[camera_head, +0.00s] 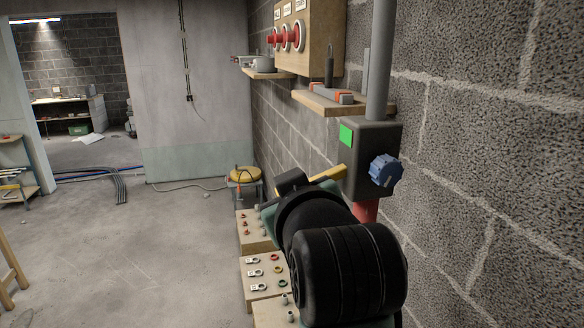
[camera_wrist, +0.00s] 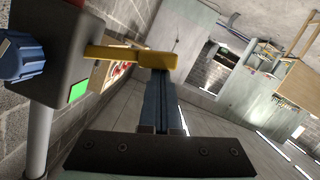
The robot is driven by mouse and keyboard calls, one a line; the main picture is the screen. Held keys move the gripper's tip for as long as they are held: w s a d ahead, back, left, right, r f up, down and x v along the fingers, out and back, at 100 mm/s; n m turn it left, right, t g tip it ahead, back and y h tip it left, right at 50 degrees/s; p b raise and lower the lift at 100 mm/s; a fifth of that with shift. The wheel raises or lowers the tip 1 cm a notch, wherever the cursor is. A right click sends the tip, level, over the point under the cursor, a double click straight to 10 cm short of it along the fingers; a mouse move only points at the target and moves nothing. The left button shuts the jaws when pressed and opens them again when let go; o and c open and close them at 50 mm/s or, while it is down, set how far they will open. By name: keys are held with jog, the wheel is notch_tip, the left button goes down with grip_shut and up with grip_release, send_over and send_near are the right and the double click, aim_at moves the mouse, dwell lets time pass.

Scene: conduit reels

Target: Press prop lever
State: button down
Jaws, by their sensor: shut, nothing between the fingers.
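The yellow lever (camera_head: 328,174) sticks out from the side of a dark grey box (camera_head: 358,150) on the block wall. The box has a green patch and a blue knob (camera_head: 385,171). In the wrist view, the lever (camera_wrist: 130,56) reaches across the top middle, and its broad end overlaps the tips of my gripper (camera_wrist: 159,78). The fingers are shut together with nothing between them. I cannot tell whether they touch the lever. In the head view, my dark wrist covers part of the lever's surroundings and hides the fingertips.
A grey pipe (camera_head: 380,60) rises from the box, and a red part (camera_head: 366,211) is below it. A wooden shelf (camera_head: 330,103) and a panel with red buttons (camera_head: 308,40) are on the wall. Boards with small fittings (camera_head: 265,275) stand below. The floor at left (camera_head: 150,250) is mostly clear.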

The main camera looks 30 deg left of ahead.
jog(key=b+v, duration=0.3)
jog(key=v, duration=1)
jog(key=shift+b, duration=0.3)
jog(key=w+d+r+m+t+h, duration=0.3)
jog(key=w+d+r+m+t, duration=0.1)
jog(key=d+r+m+t, duration=0.45)
jog(key=s+d+r+m+t+h, duration=0.4)
jog(key=d+r+t+h, duration=0.1)
jog(key=d+t+h, duration=0.2)
jog(key=shift+s+d+r+t+h, duration=0.3)
jog(key=shift+s+d+r+t, duration=0.05)
jog(key=shift+d+r, duration=0.1)
dwell(1.5)
